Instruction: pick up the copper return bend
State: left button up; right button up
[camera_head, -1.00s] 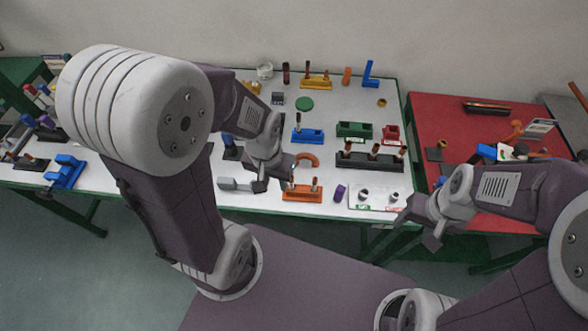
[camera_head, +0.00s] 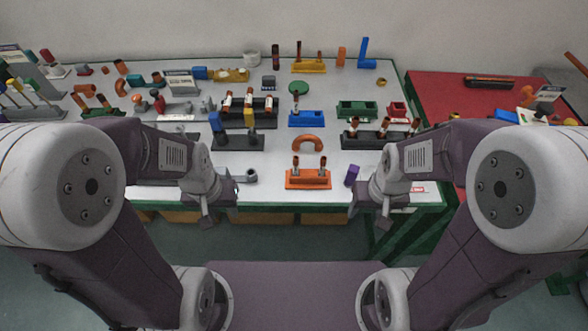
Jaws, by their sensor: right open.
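The copper return bend (camera_head: 308,142) is an orange-brown U-shaped tube lying on the white table (camera_head: 340,90), just behind an orange block with two copper-coloured pegs (camera_head: 308,181). My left gripper (camera_head: 208,218) hangs at the table's front edge, to the left of the bend and nearer to me. Its finger opening is too small to judge. My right gripper (camera_head: 372,216) is open near the front edge, to the right of the bend and nearer to me. Both grippers are apart from the bend.
A blue tray block (camera_head: 306,118) stands behind the bend. A dark rack with copper pegs (camera_head: 362,142) is to its right, and a purple piece (camera_head: 352,175) stands at the front. A dark block with upright pegs (camera_head: 236,140) is left. A red table (camera_head: 450,95) adjoins on the right.

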aim_at(317, 141)
jog(key=j+u, duration=0.35)
jog(key=k+j+u, duration=0.1)
jog(key=j+u, duration=0.6)
